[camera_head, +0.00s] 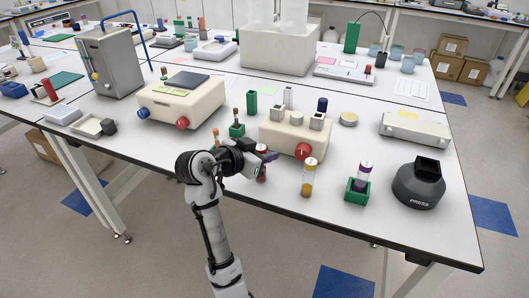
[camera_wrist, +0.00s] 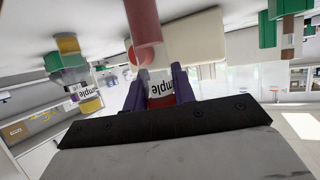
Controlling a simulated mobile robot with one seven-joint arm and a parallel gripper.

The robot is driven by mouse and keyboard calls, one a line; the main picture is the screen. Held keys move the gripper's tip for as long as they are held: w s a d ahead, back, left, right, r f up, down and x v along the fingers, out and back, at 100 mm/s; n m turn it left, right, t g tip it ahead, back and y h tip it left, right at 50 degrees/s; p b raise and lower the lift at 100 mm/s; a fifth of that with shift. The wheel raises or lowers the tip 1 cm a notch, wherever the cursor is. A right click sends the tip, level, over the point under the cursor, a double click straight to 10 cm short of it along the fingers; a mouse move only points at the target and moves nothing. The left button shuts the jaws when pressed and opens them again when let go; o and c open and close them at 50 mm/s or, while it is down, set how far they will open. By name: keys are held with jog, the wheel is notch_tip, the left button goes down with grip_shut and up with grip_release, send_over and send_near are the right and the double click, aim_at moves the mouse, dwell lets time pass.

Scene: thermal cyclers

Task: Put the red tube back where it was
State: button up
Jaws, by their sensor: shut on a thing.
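My gripper (camera_head: 256,163) is shut on the red tube (camera_head: 262,174) near the table's front edge, in front of a cream thermal cycler. In the wrist view, the gripper's fingers (camera_wrist: 160,87) clasp the tube at its label, and the tube's red body (camera_wrist: 143,22) extends beyond them. I cannot tell whether the tube touches the table. A green holder (camera_head: 355,197) to the right bears a purple-capped tube (camera_head: 365,170). Another green holder (camera_head: 237,131), behind the gripper, bears a brown tube (camera_head: 236,115). A taller green block (camera_head: 251,103) stands farther back.
The cream cycler (camera_head: 279,135) with a red knob (camera_head: 303,151) stands just behind my gripper. A yellow tube (camera_head: 309,180) stands close on the right. A dark press device (camera_head: 418,187) is farther right. Bare tabletop lies between the yellow tube and the green holder.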

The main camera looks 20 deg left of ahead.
jog(key=o, duration=0.8)
jog(key=shift+r, duration=0.15)
jog(key=b+v, duration=0.2)
jog(key=v, duration=1)
